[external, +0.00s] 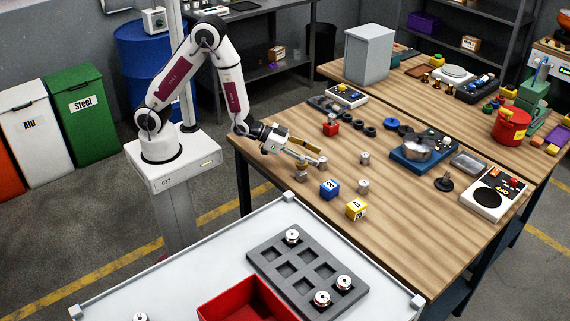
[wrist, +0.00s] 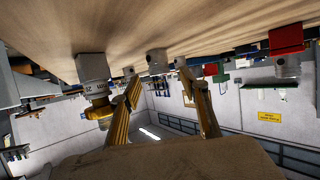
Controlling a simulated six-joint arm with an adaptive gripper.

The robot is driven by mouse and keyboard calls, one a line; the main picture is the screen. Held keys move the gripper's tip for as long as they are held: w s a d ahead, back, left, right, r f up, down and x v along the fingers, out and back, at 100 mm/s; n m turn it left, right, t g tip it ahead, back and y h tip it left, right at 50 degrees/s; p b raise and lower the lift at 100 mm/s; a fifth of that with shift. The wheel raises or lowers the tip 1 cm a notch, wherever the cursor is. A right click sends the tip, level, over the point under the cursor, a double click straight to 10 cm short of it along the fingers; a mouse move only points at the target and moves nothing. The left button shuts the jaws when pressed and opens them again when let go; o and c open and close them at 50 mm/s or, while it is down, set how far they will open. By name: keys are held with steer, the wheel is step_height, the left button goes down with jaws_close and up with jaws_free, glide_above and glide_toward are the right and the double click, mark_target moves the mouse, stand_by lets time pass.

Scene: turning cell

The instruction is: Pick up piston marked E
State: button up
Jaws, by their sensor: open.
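Several small grey metal cylinders that look like pistons stand on the wooden table. One stands at its left near my gripper (external: 301,173), another is to the right (external: 365,158), and a third is nearer the front (external: 363,186). No letter E is legible on any of them. My gripper (external: 318,155) is low over the table's left part, its yellowish fingers apart and empty. In the wrist view, which is upside down, a grey cylinder (wrist: 157,61) shows beyond and between the open fingers (wrist: 160,80). A larger cylinder (wrist: 92,67) shows outside the left finger.
A grey tray (external: 270,266) with round white-topped parts and a red bin (external: 222,305) are on the white table.

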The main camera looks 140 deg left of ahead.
mark_target(322, 159)
steer(key=shift+x, duration=2.15)
jaws_close()
